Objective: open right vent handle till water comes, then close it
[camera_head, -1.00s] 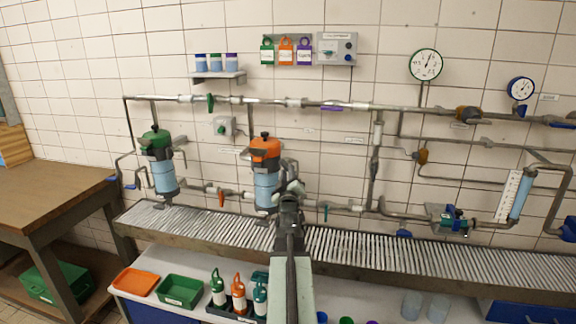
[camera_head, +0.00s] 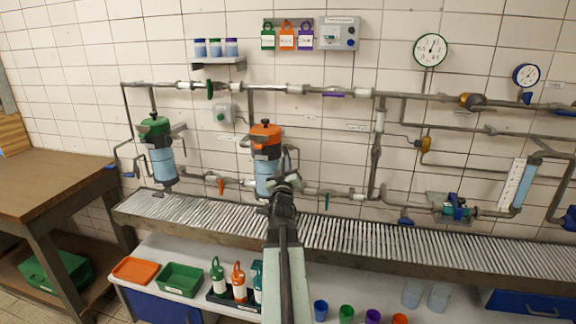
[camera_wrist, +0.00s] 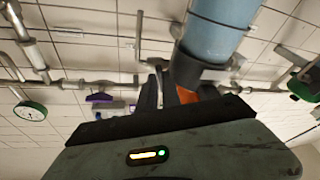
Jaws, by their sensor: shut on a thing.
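The right filter vessel, with an orange head (camera_head: 265,138) and a blue body (camera_head: 266,172), stands behind the grating beside the left filter vessel (camera_head: 160,160), which has a green head. My gripper (camera_head: 284,180) is at the right side of the orange-headed vessel, shut on what looks like the right vent handle. The jaws hide most of the handle, so its angle cannot be told. In the wrist view the scene is upside down: the blue body (camera_wrist: 218,35) is above, and orange shows between my dark jaws (camera_wrist: 180,95). No flowing water is visible.
A slatted grating (camera_head: 350,235) runs under the pipes. Below it are a green tray (camera_head: 180,279), an orange tray (camera_head: 136,270), bottles (camera_head: 239,282) and cups. A brown table (camera_head: 45,185) stands at left.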

